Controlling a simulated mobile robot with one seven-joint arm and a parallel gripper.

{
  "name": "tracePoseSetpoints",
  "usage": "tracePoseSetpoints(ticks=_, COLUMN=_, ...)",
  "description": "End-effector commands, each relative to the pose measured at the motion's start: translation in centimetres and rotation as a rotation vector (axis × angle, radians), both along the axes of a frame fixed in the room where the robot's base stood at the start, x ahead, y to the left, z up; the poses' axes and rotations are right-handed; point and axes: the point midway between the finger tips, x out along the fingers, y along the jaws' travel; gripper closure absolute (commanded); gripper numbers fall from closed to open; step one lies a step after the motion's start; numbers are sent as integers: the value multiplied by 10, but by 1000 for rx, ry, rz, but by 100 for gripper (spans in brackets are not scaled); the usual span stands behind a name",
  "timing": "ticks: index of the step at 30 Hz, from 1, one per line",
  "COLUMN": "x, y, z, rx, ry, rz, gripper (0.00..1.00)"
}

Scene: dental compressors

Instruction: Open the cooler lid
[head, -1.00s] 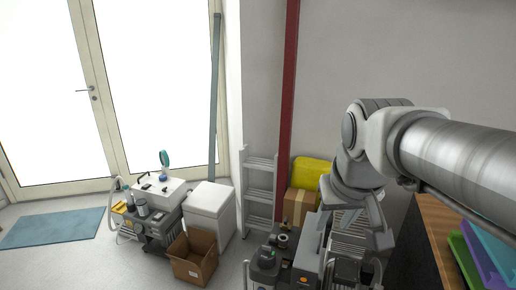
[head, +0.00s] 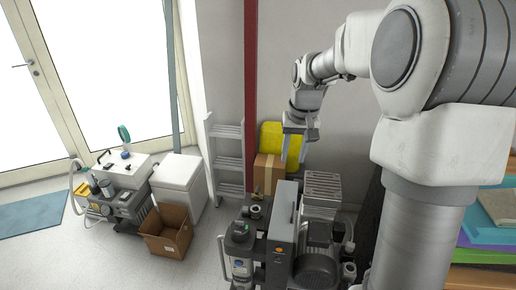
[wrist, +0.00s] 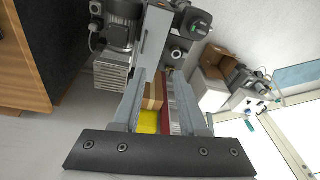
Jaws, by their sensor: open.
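The cooler, a white box (head: 178,186) with a flat lid that looks shut, stands on the floor left of the step ladder in the head view. In the wrist view it appears small at the right (wrist: 213,96), partly behind other things. My gripper (head: 294,160) is open and empty, pointing down in front of the yellow item and the cardboard box by the wall. It is well to the right of the cooler and apart from it. In the wrist view the two fingers (wrist: 160,73) are spread, with nothing held between them.
An open cardboard box (head: 166,232) stands before the cooler, and a cart with dental equipment (head: 122,190) is at its left. A grey ladder (head: 228,158) and red post (head: 250,90) stand between cooler and gripper. Compressors (head: 290,240) fill the floor below the gripper.

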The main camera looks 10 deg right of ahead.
Motion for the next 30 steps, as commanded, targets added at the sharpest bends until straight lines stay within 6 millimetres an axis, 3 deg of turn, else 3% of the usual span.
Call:
tracePoseSetpoints(ticks=6, x=34, y=-37, z=-57, rx=93, ry=70, rz=-86, gripper=58)
tracePoseSetpoints(ticks=13, x=51, y=-61, z=-99, rx=164, ry=106, rz=-152, gripper=58)
tracePoseSetpoints(ticks=23, x=55, y=-65, z=-126, rx=184, ry=118, rz=-167, gripper=58)
tracePoseSetpoints(ticks=30, x=58, y=-55, z=-173, rx=185, ry=119, rz=-166, gripper=58)
